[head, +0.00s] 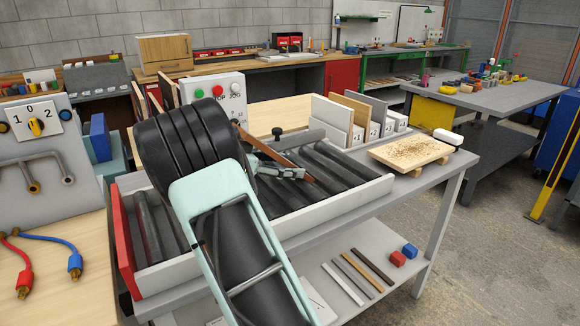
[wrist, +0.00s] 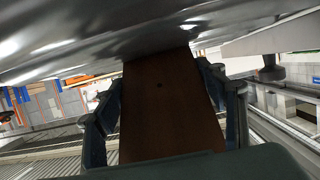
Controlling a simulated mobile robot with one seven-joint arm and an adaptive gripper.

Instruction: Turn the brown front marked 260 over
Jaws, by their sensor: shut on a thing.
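The brown front (head: 262,147) is a long thin board over the roller bed, seen nearly edge-on and tilted in the head view. My gripper (head: 290,172) is shut on it, with my arm in front hiding part of the board. In the wrist view the brown front (wrist: 165,115) runs away from me between the two fingers, a small dark hole in its face. No 260 mark shows on the side I see. I cannot tell whether the board touches the rollers.
The roller bed has a pale front rail (head: 335,212) and a red end plate (head: 122,240). Behind it stand a control box (head: 215,97) and a rack of upright boards (head: 352,108). A chip-covered board (head: 410,153) lies at right. Strips and blocks lie on the lower shelf (head: 325,268).

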